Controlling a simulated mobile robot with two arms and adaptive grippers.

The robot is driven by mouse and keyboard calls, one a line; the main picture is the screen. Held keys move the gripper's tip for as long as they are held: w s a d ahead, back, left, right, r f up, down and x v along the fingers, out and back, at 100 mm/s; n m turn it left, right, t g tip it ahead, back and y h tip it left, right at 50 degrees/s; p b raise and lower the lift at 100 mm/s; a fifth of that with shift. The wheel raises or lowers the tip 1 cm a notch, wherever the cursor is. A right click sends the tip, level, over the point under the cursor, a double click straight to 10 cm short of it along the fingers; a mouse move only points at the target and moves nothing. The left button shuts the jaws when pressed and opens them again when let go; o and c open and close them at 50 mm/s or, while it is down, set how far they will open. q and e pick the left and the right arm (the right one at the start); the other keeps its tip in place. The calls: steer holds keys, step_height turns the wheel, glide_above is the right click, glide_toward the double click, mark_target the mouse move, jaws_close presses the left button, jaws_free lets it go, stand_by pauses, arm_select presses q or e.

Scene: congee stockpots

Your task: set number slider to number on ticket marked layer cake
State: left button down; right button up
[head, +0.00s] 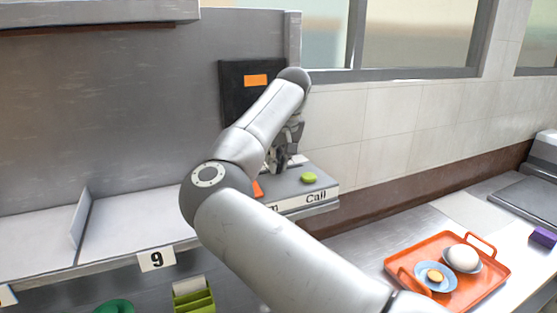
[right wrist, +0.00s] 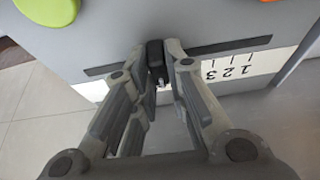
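My right gripper (head: 280,165) reaches down onto the grey control box (head: 290,188) in the head view. In the right wrist view its fingers (right wrist: 157,52) are closed around the black slider knob (right wrist: 155,58), one on each side. The knob sits in a long dark slot (right wrist: 232,46). Beside the slot is a white number strip (right wrist: 235,70), with 1, 2 and 3 showing; the fingers hide part of it. I cannot make out a ticket marked layer cake. My left gripper is not in view.
A green button (head: 309,178) and a partly hidden orange button (head: 257,188) are on the box. A black panel with an orange screen (head: 255,80) stands behind. A shelf tag reads 9 (head: 157,259). An orange tray (head: 400,258) with dishes stands at right.

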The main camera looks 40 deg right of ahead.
steer(key=o, duration=0.5)
steer(key=shift+s+d, duration=0.25)
steer(key=shift+d, duration=0.25)
steer(key=shift+c, duration=0.2)
steer(key=shift+w+a+r, duration=0.1)
steer(key=shift+a+r, duration=0.05)
steer(key=shift+a, duration=0.1)
steer(key=shift+r, duration=0.3)
steer(key=v, duration=1.1)
steer(key=shift+s, duration=0.25)
steer(key=shift+d, duration=0.1)
